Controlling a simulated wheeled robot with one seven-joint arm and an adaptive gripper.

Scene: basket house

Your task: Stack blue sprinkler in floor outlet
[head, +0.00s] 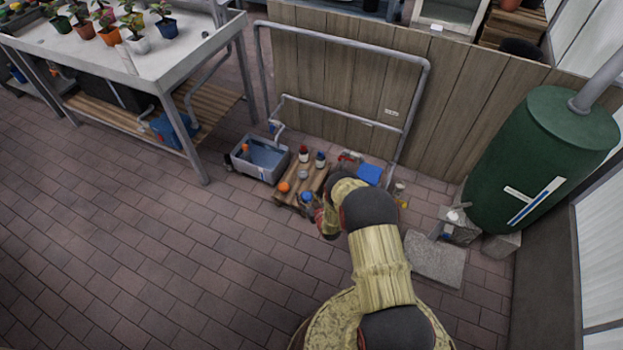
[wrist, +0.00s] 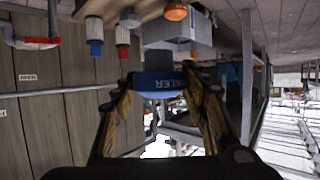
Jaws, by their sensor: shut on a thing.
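In the head view a small blue piece, likely the sprinkler (head: 307,197), shows at the front edge of a low wooden stand, beside the end of my arm. My fingers are mostly hidden there by my own arm. I cannot tell whether the sprinkler touches the stand. I cannot pick out the floor outlet with certainty in either view.
A green tank (head: 545,160) stands at right. The brick floor at left is clear.

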